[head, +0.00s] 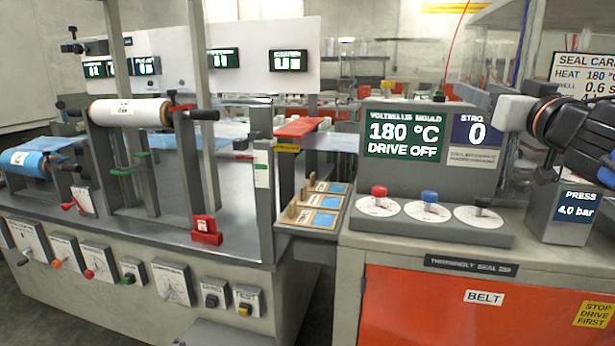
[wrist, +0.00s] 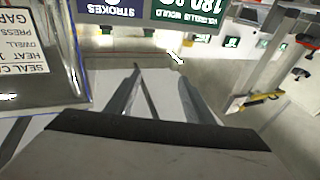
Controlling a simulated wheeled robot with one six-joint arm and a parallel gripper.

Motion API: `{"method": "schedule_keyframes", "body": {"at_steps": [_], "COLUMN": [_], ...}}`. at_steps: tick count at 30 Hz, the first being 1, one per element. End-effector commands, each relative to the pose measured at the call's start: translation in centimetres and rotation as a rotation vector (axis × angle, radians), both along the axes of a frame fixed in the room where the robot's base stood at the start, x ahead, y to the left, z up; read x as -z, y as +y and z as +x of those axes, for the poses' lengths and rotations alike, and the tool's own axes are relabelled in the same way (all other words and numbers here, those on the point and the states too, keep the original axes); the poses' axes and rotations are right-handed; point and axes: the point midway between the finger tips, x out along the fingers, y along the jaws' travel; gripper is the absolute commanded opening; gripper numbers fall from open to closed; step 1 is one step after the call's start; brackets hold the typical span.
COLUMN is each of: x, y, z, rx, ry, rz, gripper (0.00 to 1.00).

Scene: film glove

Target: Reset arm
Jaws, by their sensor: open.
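My gripper (wrist: 158,75) shows in the wrist view, its two grey fingers apart with nothing held between them. The wrist picture is upside down, with the machine's green and blue display panels (wrist: 185,8) beyond the fingertips. In the head view a dark jointed part, apparently my arm, stands at the right edge beside the press display (head: 577,205). I cannot make out the gripper's fingertips there.
A sealing machine with a 180 °C display (head: 405,135) and several dials (head: 428,208) stands at the right. A film-roll frame (head: 130,112) stands on the left bench. A seal card (head: 585,75) is close to the dark part. Three trays (head: 318,203) lie between.

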Motion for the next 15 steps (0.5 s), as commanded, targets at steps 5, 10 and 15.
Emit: {"method": "schedule_keyframes", "body": {"at_steps": [5,10,15], "x": [4.7,12.7,22.6], "y": [-3.5,-6.0,-6.0], "z": [-0.6,-2.3,-5.6], "rx": [0.197,0.357,0.420], "ry": [0.069,0.263,0.547], "rz": [0.033,0.050,0.043], "gripper": [0.48,0.48,0.48]}}
